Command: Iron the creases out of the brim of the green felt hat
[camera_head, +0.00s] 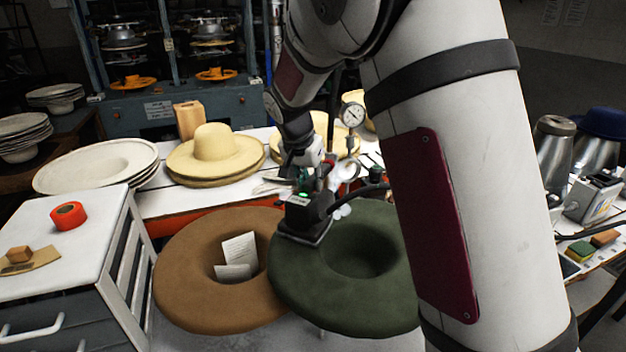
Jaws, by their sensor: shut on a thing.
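The green felt hat (300,290) lies with its crown opening facing up on the front work surface, and my arm covers its right side. A black iron (305,222) sits at the upper left of its brim, its flat sole on or just over the felt; I cannot tell whether it touches. My gripper (308,186) is shut on the iron from above; its fingers are small and partly hidden. Creases in the brim are too small to make out here.
A brown felt hat (185,270) with paper slips (240,252) inside adjoins the green hat on the left. Straw hats (215,155) are stacked behind. A white cabinet (85,240) with orange tape stands left. A pressure gauge (352,114) rises behind the gripper. Metal containers and a sponge (580,250) sit right.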

